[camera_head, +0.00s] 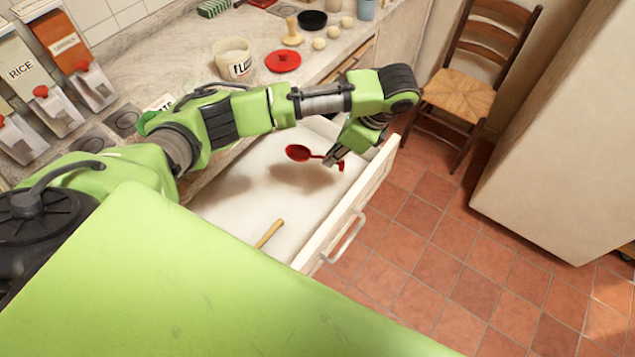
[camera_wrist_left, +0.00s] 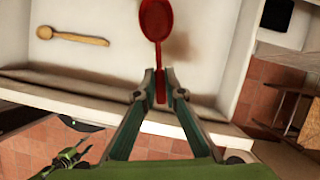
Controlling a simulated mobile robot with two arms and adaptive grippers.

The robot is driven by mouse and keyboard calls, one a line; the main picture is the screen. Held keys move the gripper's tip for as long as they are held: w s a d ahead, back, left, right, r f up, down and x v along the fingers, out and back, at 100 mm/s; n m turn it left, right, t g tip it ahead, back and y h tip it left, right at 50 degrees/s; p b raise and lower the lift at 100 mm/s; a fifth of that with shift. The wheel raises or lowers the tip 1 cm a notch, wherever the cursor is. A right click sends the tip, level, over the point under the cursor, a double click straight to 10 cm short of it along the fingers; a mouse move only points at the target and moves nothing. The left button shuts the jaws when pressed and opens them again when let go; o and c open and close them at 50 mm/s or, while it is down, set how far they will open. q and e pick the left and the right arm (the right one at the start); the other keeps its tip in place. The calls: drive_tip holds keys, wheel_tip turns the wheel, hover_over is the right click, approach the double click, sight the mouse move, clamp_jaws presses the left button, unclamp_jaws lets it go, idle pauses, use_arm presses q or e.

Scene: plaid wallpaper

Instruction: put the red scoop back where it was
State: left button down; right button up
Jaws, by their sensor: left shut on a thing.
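The red scoop (camera_head: 299,153) is held by its handle in my left gripper (camera_head: 337,158), which is shut on it. In the left wrist view the scoop's bowl (camera_wrist_left: 156,18) points away from the fingertips (camera_wrist_left: 160,86). The scoop is above the open white drawer (camera_head: 232,201), and a shadow shows on the drawer floor below it. My right gripper is in neither view.
A wooden spoon (camera_wrist_left: 72,36) lies in the drawer; in the head view only its handle (camera_head: 269,233) shows. The counter above holds a flour tub (camera_head: 233,60), a red lid (camera_head: 283,61) and dispensers. A chair (camera_head: 462,95) stands beyond the drawer on the tiled floor.

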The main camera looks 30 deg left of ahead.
use_arm(q)
drive_tip(key=shift+w+a+f+m+t, duration=0.15)
drive_tip(key=shift+a+f+m+t, duration=0.15)
drive_tip(key=shift+f+m, duration=0.4)
drive_tip(key=shift+m+t, duration=0.4)
drive_tip(key=shift+m, duration=0.4)
drive_tip(key=f, duration=0.6)
drive_tip(key=shift+w+a+f, duration=0.1)
drive_tip(key=shift+w+a, duration=0.15)
drive_tip(key=shift+w, duration=0.05)
drive_tip(key=shift+f, duration=2.4)
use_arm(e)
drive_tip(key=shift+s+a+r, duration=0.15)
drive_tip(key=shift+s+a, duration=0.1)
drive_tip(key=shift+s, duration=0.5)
use_arm(q)
drive_tip(key=shift+f, duration=0.1)
drive_tip(key=c, duration=2.2)
unclamp_jaws()
drive_tip(key=shift+o, duration=0.3)
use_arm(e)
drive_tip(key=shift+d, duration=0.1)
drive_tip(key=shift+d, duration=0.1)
